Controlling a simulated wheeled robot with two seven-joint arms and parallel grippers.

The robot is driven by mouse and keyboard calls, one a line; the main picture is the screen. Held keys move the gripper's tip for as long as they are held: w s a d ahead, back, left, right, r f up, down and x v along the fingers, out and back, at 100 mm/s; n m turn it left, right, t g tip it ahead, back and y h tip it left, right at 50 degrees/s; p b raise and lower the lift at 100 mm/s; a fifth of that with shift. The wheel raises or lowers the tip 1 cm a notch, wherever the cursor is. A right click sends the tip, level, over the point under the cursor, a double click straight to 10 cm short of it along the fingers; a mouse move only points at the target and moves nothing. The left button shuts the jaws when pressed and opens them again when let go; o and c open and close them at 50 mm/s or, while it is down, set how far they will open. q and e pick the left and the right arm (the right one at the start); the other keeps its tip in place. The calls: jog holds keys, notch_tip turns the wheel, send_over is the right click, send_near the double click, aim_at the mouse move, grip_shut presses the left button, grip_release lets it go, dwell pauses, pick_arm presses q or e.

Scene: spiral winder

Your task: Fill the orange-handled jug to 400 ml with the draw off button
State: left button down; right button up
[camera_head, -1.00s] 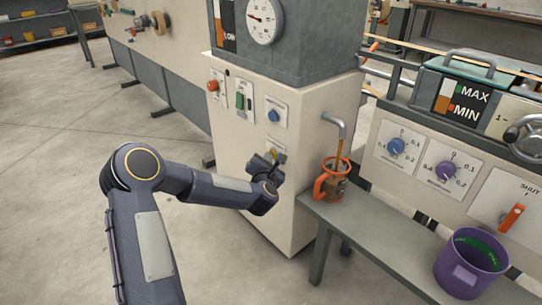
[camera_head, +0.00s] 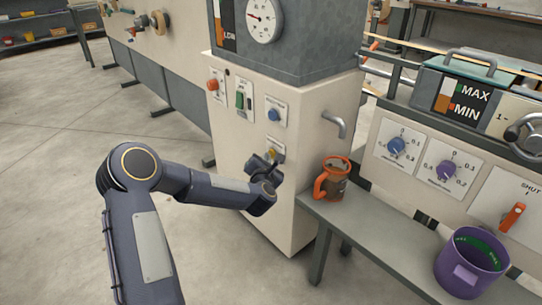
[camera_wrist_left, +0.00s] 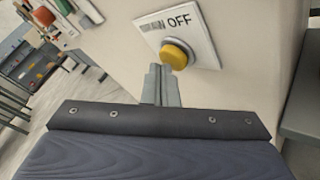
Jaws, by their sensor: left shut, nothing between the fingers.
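The jug (camera_head: 332,180) with an orange handle stands upright on the grey bench, below the bent spout (camera_head: 335,123) on the cabinet's side. Brown liquid shows in the jug; its level against any marks is too small to read. No stream runs from the spout. The yellow draw off button (camera_head: 271,152) is on the cabinet front, and in the left wrist view the yellow button (camera_wrist_left: 176,54) sits on a plate reading "OFF". My left gripper (camera_head: 268,163) is shut and empty, its fingertips just below the button; contact cannot be told. My right gripper is out of view.
A purple bucket (camera_head: 472,262) stands on the bench (camera_head: 376,236) to the right. Above the yellow button are a blue knob (camera_head: 274,115), a green switch (camera_head: 240,101) and a red knob (camera_head: 213,86). Dials and an orange lever (camera_head: 512,217) are on the right panel.

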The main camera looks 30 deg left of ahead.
pick_arm(q)
jog(key=shift+s+a, duration=0.2)
jog(key=shift+s, duration=0.3)
jog(key=s, duration=0.1)
jog(key=s+a+b, duration=0.1)
jog(key=s, duration=0.1)
jog(key=s+a, duration=0.1)
jog(key=shift+s+b, duration=0.35)
jog(key=shift+b, duration=0.05)
dwell(0.9)
